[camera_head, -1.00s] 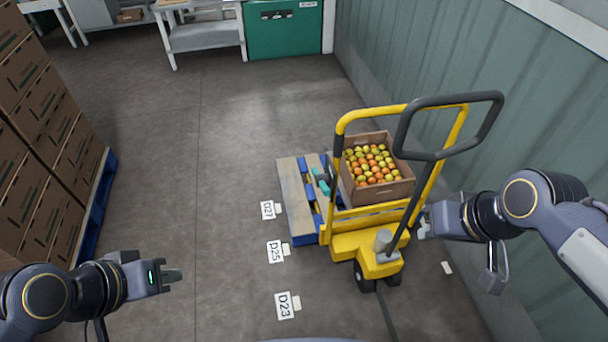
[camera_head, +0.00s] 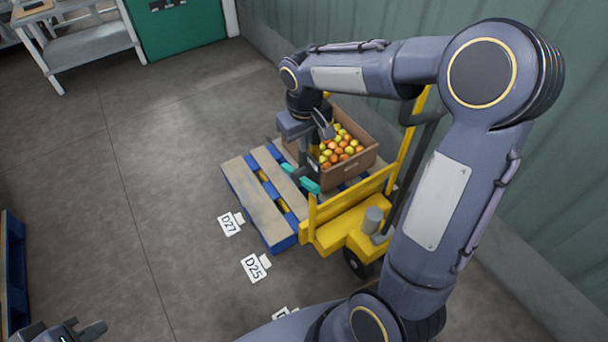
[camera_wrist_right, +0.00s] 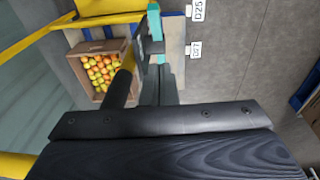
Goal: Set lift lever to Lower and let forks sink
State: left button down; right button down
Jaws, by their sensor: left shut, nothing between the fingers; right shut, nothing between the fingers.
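The yellow pallet truck (camera_head: 352,222) stands beside a pallet (camera_head: 262,200), with a grey pump cylinder (camera_head: 373,220) at its base. Its dark handle (camera_head: 425,115) is partly hidden by my right arm. I cannot make out the lift lever or the fork height. My right gripper (camera_head: 309,163) is shut and empty, reaching down beside the fruit crate, above teal parts (camera_head: 299,179). The right wrist view shows its grey fingers (camera_wrist_right: 159,82) pointing toward a teal part (camera_wrist_right: 155,22); contact cannot be told. My left gripper (camera_head: 92,330) is shut and empty at the bottom left.
A wooden crate of fruit (camera_head: 350,168) stands near the mast; it also shows in the right wrist view (camera_wrist_right: 85,72). Floor labels D27 (camera_head: 229,223) and D25 (camera_head: 254,267) lie left of the truck. A green wall is close on the right.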

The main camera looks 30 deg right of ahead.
send_over(310, 184)
jog(key=w+a, duration=0.1)
notch_tip(310, 184, down, 10)
jog(key=f, duration=0.1)
jog(key=s+f+b, duration=0.1)
jog(key=shift+d+f, duration=0.3)
jog(key=shift+f, duration=0.05)
jog(key=shift+s+f, duration=0.2)
jog(key=shift+f, duration=0.2)
